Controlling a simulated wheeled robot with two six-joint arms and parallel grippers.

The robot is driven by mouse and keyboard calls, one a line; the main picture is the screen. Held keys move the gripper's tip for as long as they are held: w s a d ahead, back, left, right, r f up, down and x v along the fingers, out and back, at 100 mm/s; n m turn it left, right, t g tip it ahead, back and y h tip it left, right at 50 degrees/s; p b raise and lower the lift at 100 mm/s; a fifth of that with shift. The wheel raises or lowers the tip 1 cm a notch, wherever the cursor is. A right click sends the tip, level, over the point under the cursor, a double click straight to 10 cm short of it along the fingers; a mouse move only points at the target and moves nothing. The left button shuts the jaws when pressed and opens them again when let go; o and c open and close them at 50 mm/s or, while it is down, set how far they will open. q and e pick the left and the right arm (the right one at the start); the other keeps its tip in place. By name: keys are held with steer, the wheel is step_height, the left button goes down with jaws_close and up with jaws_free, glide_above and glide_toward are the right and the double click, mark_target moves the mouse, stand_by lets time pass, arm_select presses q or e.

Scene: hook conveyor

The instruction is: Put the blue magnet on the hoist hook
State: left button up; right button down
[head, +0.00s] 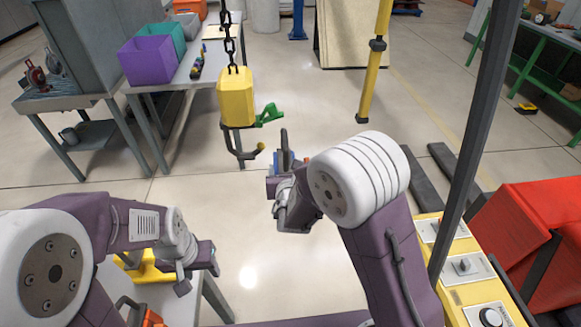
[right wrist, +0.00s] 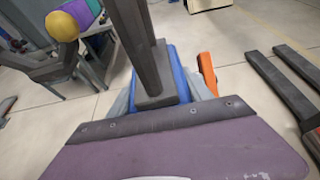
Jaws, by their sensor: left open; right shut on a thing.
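The hoist hook (head: 240,153) hangs open below a yellow block (head: 236,98) on a dark chain. A green lever (head: 269,115) sticks out at the block's lower right. The blue magnet (head: 279,158) is at my right gripper (head: 284,187), which is shut on it. A dark upright part rises from the magnet, to the right of the hook and apart from it in the picture. In the right wrist view the blue magnet (right wrist: 181,75) shows behind a dark grey block and upright. My left gripper (head: 198,268) is open and empty at the lower left.
A table with a purple bin (head: 149,60) stands behind the hook to the left. A yellow post (head: 374,70) stands behind to the right. A yellow control panel (head: 466,270) and a red container (head: 535,240) are at the right. Floor around the hook is clear.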

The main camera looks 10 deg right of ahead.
steer(key=a+p, duration=0.2)
steer(key=a, duration=0.8)
steer(key=shift+p, duration=0.3)
stand_by(0.6)
steer(key=shift+a, duration=0.1)
steer(key=shift+a, duration=0.1)
stand_by(0.6)
steer(key=shift+s+f+b, duration=0.1)
steer(key=shift+f+b, duration=2.45)
steer(key=shift+b, duration=0.3)
steer(key=shift+c, duration=1.8)
jaws_free()
steer(key=shift+s, duration=0.1)
steer(key=v, duration=0.9)
steer(key=shift+b, duration=0.45)
